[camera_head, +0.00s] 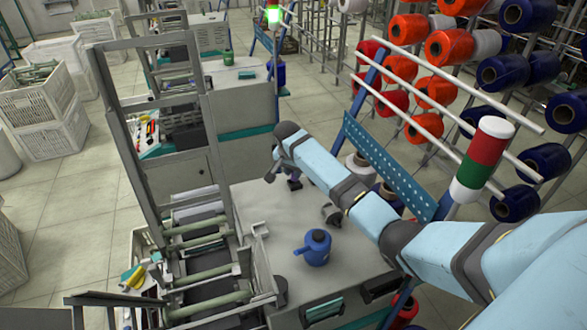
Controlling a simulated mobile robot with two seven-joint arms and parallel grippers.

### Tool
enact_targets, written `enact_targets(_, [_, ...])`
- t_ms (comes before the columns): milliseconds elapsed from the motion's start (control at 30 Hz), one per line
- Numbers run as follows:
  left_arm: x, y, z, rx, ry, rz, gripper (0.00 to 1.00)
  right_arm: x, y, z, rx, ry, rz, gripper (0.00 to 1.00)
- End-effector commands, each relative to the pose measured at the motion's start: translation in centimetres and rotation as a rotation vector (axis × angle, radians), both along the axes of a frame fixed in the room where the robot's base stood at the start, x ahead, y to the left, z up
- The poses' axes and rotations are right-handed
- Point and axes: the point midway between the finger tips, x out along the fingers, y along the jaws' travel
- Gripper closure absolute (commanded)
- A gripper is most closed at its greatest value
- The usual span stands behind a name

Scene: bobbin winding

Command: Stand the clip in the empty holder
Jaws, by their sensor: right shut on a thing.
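My right arm comes in from the right and reaches over the grey machine top (262,203). Its gripper (283,172) points down near the back of that top. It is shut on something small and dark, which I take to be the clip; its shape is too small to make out. A small dark round piece (330,214) sits on the top in front of the gripper. A dark cylinder (280,290) stands by the front left edge. I cannot tell which of these, if either, is the empty holder. My left gripper is not in view.
A blue oil can (314,247) stands on the machine top. The frame with pale green rollers (205,265) borders it on the left. A blue perforated rail (385,165) and a creel of red and blue bobbins (505,72) rise on the right. A red, white and green signal light (482,160) stands near my arm.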

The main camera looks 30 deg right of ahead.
Motion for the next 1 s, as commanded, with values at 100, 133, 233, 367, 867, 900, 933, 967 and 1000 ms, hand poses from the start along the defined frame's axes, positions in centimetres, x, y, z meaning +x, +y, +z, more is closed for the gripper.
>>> enact_targets(100, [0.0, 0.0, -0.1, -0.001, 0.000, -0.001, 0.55, 0.0, 0.0, -0.4, 0.000, 0.001, 0.000, 0.95])
enact_targets(133, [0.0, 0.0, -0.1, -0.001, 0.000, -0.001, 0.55, 0.0, 0.0, -0.5, 0.000, 0.001, 0.000, 0.95])
enact_targets(233, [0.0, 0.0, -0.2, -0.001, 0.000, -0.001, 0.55, 0.0, 0.0, -0.8, 0.000, 0.002, 0.000, 0.95])
enact_targets(367, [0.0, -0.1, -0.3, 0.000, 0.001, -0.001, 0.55, 0.0, 0.0, -1.2, 0.000, 0.002, 0.000, 0.95])
enact_targets(867, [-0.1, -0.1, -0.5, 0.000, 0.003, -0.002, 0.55, 0.0, 0.0, -2.2, 0.000, 0.000, 0.000, 0.95])
enact_targets(900, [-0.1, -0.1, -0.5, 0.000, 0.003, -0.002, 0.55, 0.0, 0.0, -2.2, 0.000, 0.000, 0.000, 0.95])
enact_targets(933, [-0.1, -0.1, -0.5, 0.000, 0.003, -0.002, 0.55, 0.0, 0.0, -2.2, 0.000, 0.000, 0.000, 0.95])
enact_targets(967, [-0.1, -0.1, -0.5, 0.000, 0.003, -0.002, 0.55, 0.0, 0.0, -2.2, 0.000, 0.000, 0.000, 0.69])
enact_targets(1000, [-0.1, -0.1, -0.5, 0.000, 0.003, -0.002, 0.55, 0.0, 0.0, -2.2, 0.000, 0.000, 0.000, 0.60])
